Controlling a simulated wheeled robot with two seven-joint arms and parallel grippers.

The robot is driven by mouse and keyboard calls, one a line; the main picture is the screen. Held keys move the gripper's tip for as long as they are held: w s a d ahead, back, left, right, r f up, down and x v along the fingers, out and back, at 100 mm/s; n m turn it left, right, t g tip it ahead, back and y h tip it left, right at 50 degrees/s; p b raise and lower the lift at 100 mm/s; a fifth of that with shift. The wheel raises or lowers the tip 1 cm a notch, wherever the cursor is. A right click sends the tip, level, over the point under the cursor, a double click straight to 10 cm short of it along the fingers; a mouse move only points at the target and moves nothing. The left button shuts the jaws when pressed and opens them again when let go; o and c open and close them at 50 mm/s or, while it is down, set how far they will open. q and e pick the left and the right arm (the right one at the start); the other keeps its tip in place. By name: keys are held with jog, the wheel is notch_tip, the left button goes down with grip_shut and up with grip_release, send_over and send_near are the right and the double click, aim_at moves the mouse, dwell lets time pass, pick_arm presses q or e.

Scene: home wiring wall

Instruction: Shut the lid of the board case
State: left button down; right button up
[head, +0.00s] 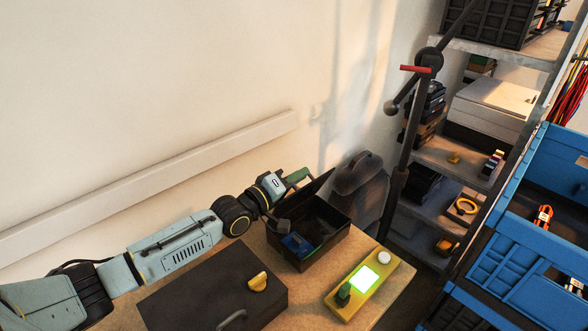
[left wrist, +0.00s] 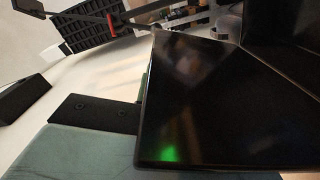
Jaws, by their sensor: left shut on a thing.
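The board case (head: 335,222) is an open black box on the wooden bench, with a blue item (head: 297,243) inside. Its dark lid (head: 312,188) stands raised at the back left side, partly hidden by my left gripper. My left gripper (head: 284,192) is at this raised lid and shut on it; a green piece (head: 298,174) shows at its tip. In the left wrist view the lid (left wrist: 215,100) is a large glossy black panel filling the right side, close to the gripper's dark finger (left wrist: 95,113). The exact contact is hidden. My right gripper is not in view.
A dark closed case (head: 190,295) with a yellow knob (head: 258,282) lies in front on the bench. A yellow box (head: 385,283) with a lit green screen stands at the right. A dark pole (head: 398,185), shelves (head: 445,160) and blue crates (head: 525,240) stand further right.

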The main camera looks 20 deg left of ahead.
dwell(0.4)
pick_arm(q)
jog(key=c, duration=1.5)
grip_release()
jog(key=v, duration=1.3)
jog(key=shift+s, duration=0.2)
